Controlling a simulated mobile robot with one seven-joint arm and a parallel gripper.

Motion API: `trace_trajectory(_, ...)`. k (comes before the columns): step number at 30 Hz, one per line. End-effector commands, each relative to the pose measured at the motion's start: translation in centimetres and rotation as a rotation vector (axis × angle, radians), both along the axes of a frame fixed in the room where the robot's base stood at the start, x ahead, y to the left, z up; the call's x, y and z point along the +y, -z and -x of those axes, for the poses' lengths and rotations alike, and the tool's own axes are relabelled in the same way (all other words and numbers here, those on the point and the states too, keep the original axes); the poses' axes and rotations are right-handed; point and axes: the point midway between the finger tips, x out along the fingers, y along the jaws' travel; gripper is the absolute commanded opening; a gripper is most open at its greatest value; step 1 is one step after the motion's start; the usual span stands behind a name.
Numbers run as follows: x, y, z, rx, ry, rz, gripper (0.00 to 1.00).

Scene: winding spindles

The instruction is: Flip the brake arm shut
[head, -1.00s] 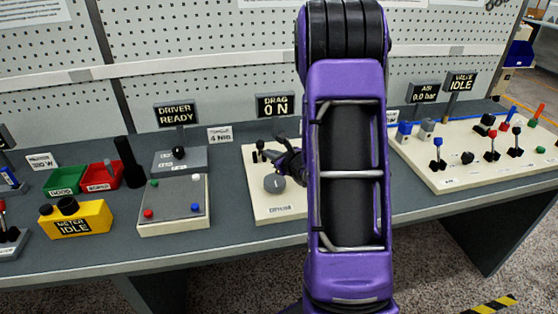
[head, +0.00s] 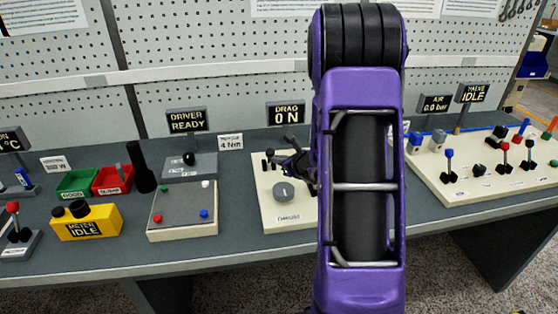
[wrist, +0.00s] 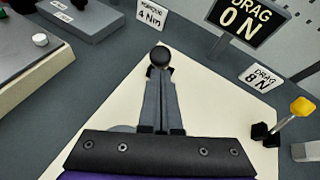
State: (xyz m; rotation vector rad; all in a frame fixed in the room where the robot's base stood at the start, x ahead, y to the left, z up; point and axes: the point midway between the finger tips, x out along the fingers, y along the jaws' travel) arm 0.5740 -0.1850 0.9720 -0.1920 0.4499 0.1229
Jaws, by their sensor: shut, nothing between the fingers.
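The cream board (head: 270,214) stands on the bench under the DRAG 0 N sign, with a round grey dial (head: 283,192) on it. In the wrist view a black ball knob (wrist: 160,57), seemingly the brake arm's, shows just beyond my fingertips. My gripper (wrist: 158,80) is shut and empty, its fingers pointing at this knob; I cannot tell whether they touch. In the head view my gripper (head: 290,166) is small and dark above the board, and my purple arm hides the board's right side.
The DRAG sign (head: 286,113) stands behind. A grey box with coloured buttons (head: 182,218) is to the left, and a cream panel with several levers (head: 470,190) to the right.

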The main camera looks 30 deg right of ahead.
Motion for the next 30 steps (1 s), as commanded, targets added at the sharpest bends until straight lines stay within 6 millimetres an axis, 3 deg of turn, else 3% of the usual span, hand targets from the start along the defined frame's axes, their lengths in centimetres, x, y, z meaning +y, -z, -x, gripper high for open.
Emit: trace_trajectory(30, -0.3, -1.2, -1.1, 0.168, -0.001, -0.048, 0.00)
